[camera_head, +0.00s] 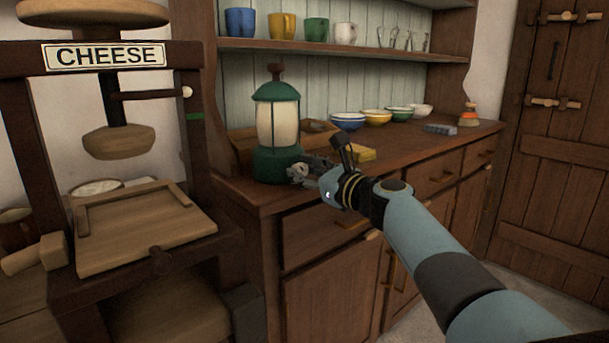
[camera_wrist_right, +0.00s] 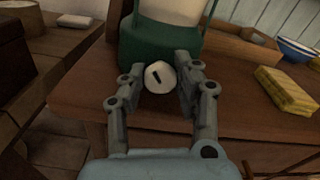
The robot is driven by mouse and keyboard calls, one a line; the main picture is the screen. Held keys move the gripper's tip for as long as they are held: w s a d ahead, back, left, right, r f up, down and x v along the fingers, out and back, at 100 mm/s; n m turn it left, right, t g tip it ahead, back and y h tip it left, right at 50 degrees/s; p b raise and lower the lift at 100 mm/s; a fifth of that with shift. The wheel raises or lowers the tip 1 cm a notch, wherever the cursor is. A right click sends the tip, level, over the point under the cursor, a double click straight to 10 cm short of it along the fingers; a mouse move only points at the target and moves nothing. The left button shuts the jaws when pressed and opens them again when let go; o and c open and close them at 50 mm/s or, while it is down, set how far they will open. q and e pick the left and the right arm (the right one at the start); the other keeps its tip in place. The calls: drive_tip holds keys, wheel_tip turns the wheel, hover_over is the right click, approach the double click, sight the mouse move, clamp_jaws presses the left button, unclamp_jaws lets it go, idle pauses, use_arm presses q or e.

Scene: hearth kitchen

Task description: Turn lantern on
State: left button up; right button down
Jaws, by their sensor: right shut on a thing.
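The green lantern (camera_head: 278,128) with a cream glass stands at the left end of the dresser's wooden counter. Its green base also shows in the right wrist view (camera_wrist_right: 160,42). A pale round knob (camera_wrist_right: 160,77) with a dark mark is at the front of the base. My right gripper (camera_head: 300,172) is at the lantern's base, and in the right wrist view its fingers (camera_wrist_right: 161,80) are on either side of the knob, shut on it. The knob is hidden behind the fingers in the head view. My left gripper is not in view.
A yellow sponge-like block (camera_wrist_right: 284,92) lies right of the lantern. A wooden tray (camera_wrist_right: 240,48) is behind it. Several bowls (camera_head: 376,117) stand farther along the counter (camera_head: 440,142). A cheese press (camera_head: 120,58) stands close on the left.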

drive_tip(key=shift+f+n+b, duration=0.1)
drive_tip(key=shift+n+b, duration=0.75)
drive_tip(key=shift+n, duration=1.15)
drive_tip(key=c, duration=1)
unclamp_jaws()
drive_tip(key=shift+o, duration=0.2)
drive_tip(key=shift+s, duration=0.1)
drive_tip(key=v, duration=1.2)
drive_tip(key=shift+c, duration=0.4)
